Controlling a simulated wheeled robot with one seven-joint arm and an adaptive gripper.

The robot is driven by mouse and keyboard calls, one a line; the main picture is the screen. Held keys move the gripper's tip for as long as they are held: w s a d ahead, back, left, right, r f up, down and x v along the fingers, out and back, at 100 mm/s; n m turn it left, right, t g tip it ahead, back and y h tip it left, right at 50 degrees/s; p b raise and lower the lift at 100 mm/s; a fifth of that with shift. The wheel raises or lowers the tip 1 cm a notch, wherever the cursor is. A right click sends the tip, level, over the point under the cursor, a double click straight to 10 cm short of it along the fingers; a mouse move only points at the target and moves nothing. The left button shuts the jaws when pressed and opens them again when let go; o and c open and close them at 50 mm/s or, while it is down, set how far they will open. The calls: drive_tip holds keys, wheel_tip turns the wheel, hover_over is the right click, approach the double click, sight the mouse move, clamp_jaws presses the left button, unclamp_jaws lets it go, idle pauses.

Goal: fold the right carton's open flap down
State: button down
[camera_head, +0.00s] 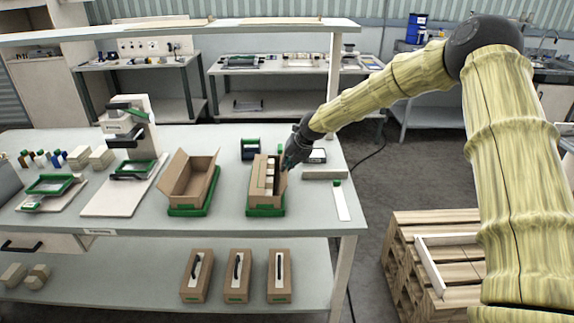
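The right carton (256,197) is a brown box in a green base tray (266,212) near the right end of the grey table. Pale block-like items and a dark strip show inside it. A brown flap (283,183) seems to stand up along its right side, partly hidden by my gripper. My gripper (287,160), small and dark, is at the carton's upper right edge. I cannot tell whether it touches the flap or whether its fingers are open. The left carton (195,203) stands open in its own green tray, with a flap raised on its left.
A white press-like stand (130,150) is at left. Several narrow boxes sit on the lower shelf.

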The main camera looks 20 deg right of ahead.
drive_tip(key=shift+a+h, duration=0.15)
drive_tip(key=shift+h, duration=0.15)
drive_tip(key=h, duration=0.1)
drive_tip(key=a+g+h+b, duration=0.1)
drive_tip(key=shift+w+a+r+n+h, duration=0.2)
drive_tip(key=shift+w+n+h, duration=0.1)
drive_tip(key=shift+n, duration=0.1)
drive_tip(key=shift+w+a+f+n+g+h+b, duration=0.2)
drive_tip(key=shift+a+f+n+g+h+b, duration=0.45)
drive_tip(key=shift+h, duration=1.35)
drive_tip(key=shift+w+a+f+n+g+h+b, duration=0.1)
drive_tip(key=shift+w+a+n+g+h+b, duration=0.15)
drive_tip(key=shift+a+h+b, duration=1.25)
drive_tip(key=shift+w+a+f+n+g+h+b, duration=0.15)
drive_tip(key=shift+f+n+g+h+b, duration=0.3)
drive_tip(key=shift+h, duration=2.05)
drive_tip(key=c, duration=1.7)
unclamp_jaws()
drive_tip(key=shift+s, duration=0.1)
